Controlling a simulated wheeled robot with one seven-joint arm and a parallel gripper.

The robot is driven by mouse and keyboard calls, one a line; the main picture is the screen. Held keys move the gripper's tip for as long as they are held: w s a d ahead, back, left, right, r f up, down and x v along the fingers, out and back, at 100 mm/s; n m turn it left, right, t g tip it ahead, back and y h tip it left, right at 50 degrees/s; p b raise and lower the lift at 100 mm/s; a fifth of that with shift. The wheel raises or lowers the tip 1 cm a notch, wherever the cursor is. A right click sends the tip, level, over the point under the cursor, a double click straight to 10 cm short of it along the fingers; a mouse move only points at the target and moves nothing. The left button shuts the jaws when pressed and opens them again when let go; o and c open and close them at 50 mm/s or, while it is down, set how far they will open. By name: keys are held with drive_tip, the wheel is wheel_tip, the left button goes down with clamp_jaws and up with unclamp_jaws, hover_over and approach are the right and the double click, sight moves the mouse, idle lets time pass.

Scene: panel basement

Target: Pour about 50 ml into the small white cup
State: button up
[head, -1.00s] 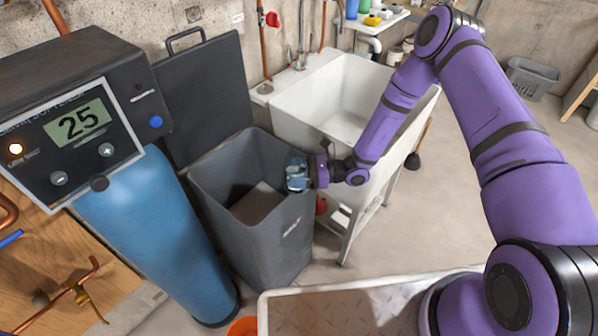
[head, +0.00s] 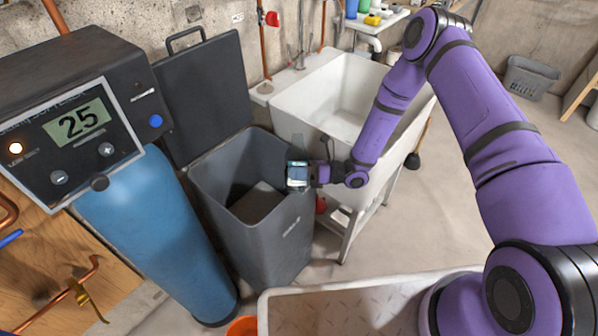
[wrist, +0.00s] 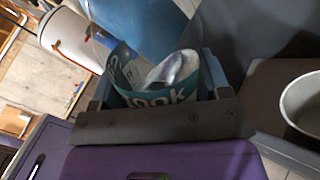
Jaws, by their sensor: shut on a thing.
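My gripper (head: 308,174) is shut on a clear vessel (head: 298,178) with a teal and white label, above the right rim of the dark grey bin. In the head view its clear upper part rises above the jaws, and it looks roughly upright. The wrist view shows the vessel (wrist: 155,97) between my fingers, with part of a word on its label and something pale and shiny inside. A pale round rim, possibly the small white cup (wrist: 286,103), shows at the wrist view's right edge, cut off. I cannot make out that cup in the head view, or any liquid stream.
The open grey bin (head: 225,232) stands beneath my gripper, its lid (head: 205,100) raised behind. A blue tank (head: 165,225) with a display unit reading 25 stands left. A white utility sink (head: 300,105) stands behind my gripper.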

sight(304, 188)
drive_tip(key=shift+s+a+f+m, duration=0.1)
drive_tip(key=shift+s+m, duration=0.15)
drive_tip(key=shift+m, duration=0.45)
drive_tip(key=shift+s+f+m+t, duration=0.15)
drive_tip(key=shift+s+f+m, duration=0.1)
drive_tip(key=shift+f+m, duration=0.25)
drive_tip(key=shift+s+f+m+t, duration=0.15)
drive_tip(key=shift+s+f+m, duration=0.05)
drive_tip(key=shift+f+m, duration=0.3)
drive_tip(key=shift+s+a+f+m, duration=0.15)
drive_tip(key=shift+s+m, duration=0.15)
drive_tip(key=shift+m, duration=0.7)
drive_tip(key=shift+s+m+t, duration=0.25)
drive_tip(key=shift+m+t, duration=0.15)
drive_tip(key=shift+m, duration=0.7)
drive_tip(key=shift+w+m, duration=0.25)
drive_tip(key=shift+m, duration=0.05)
drive_tip(key=shift+w+m+y, duration=0.15)
drive_tip(key=shift+m+y, duration=0.15)
drive_tip(key=shift+m, duration=0.2)
drive_tip(key=shift+r+m+t, duration=0.2)
drive_tip(key=shift+m+t, duration=0.1)
drive_tip(key=shift+m, duration=0.4)
drive_tip(key=shift+s+a+m, duration=0.1)
drive_tip(key=shift+s+m, duration=0.6)
drive_tip(key=shift+s, duration=0.5)
